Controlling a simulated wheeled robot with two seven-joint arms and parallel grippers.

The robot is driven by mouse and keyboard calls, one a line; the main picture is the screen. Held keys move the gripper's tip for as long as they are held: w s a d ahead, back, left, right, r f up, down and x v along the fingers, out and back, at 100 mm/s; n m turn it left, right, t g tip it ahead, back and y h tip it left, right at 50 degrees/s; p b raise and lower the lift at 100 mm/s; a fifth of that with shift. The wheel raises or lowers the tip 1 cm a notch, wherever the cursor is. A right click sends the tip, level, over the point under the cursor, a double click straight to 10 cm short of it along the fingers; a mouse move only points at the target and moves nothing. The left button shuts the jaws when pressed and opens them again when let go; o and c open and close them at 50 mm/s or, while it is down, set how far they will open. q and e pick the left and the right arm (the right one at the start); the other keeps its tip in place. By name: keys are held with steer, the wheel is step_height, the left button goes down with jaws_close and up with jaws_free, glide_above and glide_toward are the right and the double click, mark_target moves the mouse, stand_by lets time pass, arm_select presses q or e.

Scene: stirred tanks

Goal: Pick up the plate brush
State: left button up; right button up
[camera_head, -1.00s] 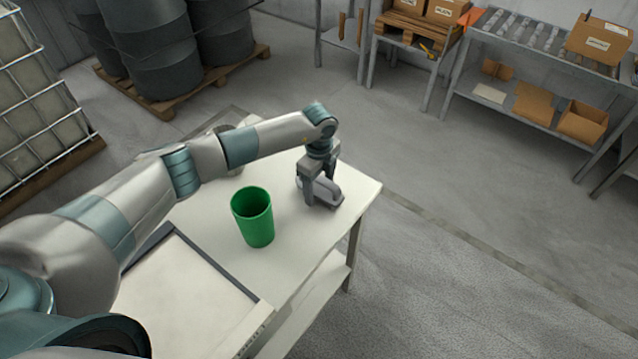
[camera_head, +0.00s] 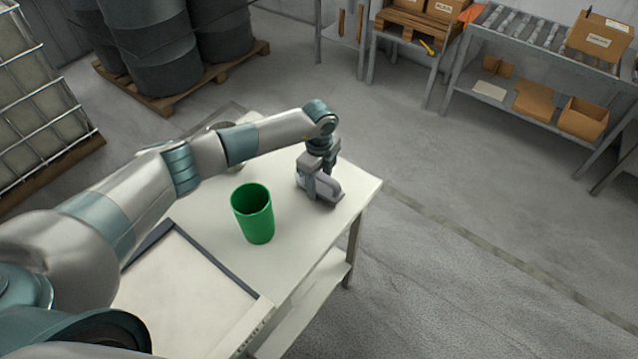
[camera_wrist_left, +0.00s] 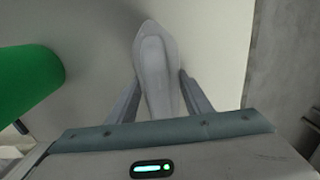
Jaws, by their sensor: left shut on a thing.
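The plate brush (camera_head: 331,189) is a grey, elongated thing with a pointed end. It lies on the white table (camera_head: 205,203), near its far right end. My left gripper (camera_head: 317,188) points down over it and is shut on it. In the left wrist view, the brush (camera_wrist_left: 153,55) runs between the two fingers of the gripper (camera_wrist_left: 160,90), with its pointed end showing beyond them. The fingers hide part of the brush. I see no clear gap lifting it off the table. My right gripper is not in view.
A green cup (camera_head: 253,215) stands upright left of the brush, close to my left arm. A pale tray with a dark edge (camera_head: 212,256) lies at the table's near end. Shelves (camera_head: 520,70) and barrels (camera_head: 160,50) stand farther off. The floor to the right is clear.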

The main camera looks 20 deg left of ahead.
mark_target(321, 174)
arm_select(q)
steer(key=shift+r+b, duration=0.3)
steer(key=shift+r, duration=0.1)
steer(key=r, duration=0.1)
steer(key=r+b, duration=0.2)
steer(key=shift+d, duration=0.25)
steer(key=s+d+r+b, duration=0.4)
steer(key=d+r, duration=0.3)
steer(key=d, duration=0.3)
steer(key=shift+s+d+b, duration=0.2)
steer(key=shift+s+b, duration=0.05)
steer(key=shift+b, duration=0.15)
steer(key=shift+o, duration=0.9)
steer(key=shift+a, duration=0.1)
